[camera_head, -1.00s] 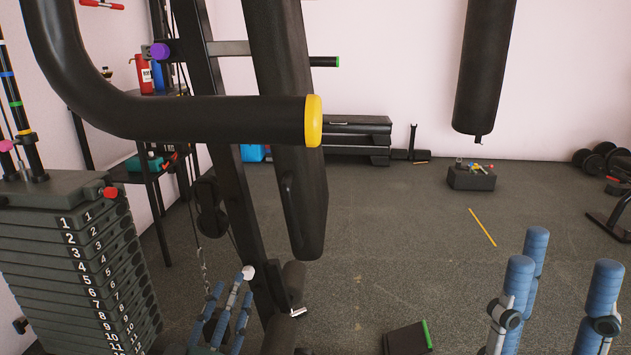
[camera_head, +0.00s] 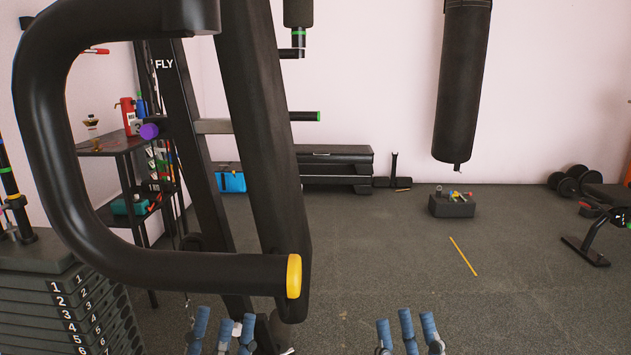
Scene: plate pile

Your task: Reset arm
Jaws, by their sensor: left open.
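My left gripper (camera_head: 222,332) shows at the bottom edge, left of centre, in front of the foot of the fly machine. Its blue fingers are spread apart with nothing between them. My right gripper (camera_head: 409,332) shows at the bottom edge, right of centre, over bare floor. Its blue fingers also stand apart, pointing away from me, and I see nothing held. The lower parts of both grippers and both arms are cut off by the frame.
A black fly machine handle (camera_head: 180,270) with a yellow end cap looms close at left, beside a weight stack (camera_head: 60,315). A punching bag (camera_head: 462,90) hangs at the back.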

